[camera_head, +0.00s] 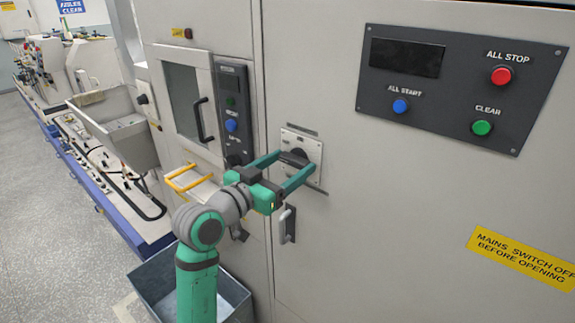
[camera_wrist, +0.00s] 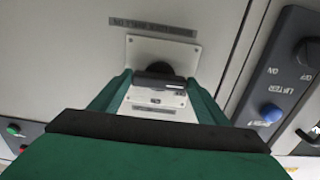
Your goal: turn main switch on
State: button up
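The main switch is a dark rotary knob (camera_head: 300,153) on a pale square plate (camera_head: 313,143) on the grey cabinet front. In the wrist view the knob (camera_wrist: 160,81) shows its bar lying crosswise between my fingers, with a label strip on the panel beyond the plate. My gripper (camera_head: 296,164) is at the plate, its two green fingers spread, one on each side of the knob. It also shows in the wrist view (camera_wrist: 160,86), where the fingers come close to the bar's ends. Whether they touch it cannot be told. The plate's on/off marks are too small to read.
A small lever handle (camera_head: 288,224) sits just below the switch. A narrow control strip (camera_head: 232,112) with a blue button and a windowed door (camera_head: 187,98) are to the left. A dark button panel (camera_head: 455,85) is at upper right. A grey bin (camera_head: 235,292) stands below.

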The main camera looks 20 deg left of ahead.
jog(key=c, duration=0.5)
jog(key=shift+s+m, duration=0.1)
jog(key=shift+m, duration=0.3)
jog(key=m, duration=0.2)
jog(key=shift+m, duration=0.3)
jog(key=m, duration=0.4)
jog(key=shift+m, duration=0.3)
jog(key=m, duration=0.5)
jog(key=shift+r, duration=0.1)
jog(key=m, duration=0.4)
jog(key=shift+a+m, duration=0.1)
jog(key=shift+m, duration=0.3)
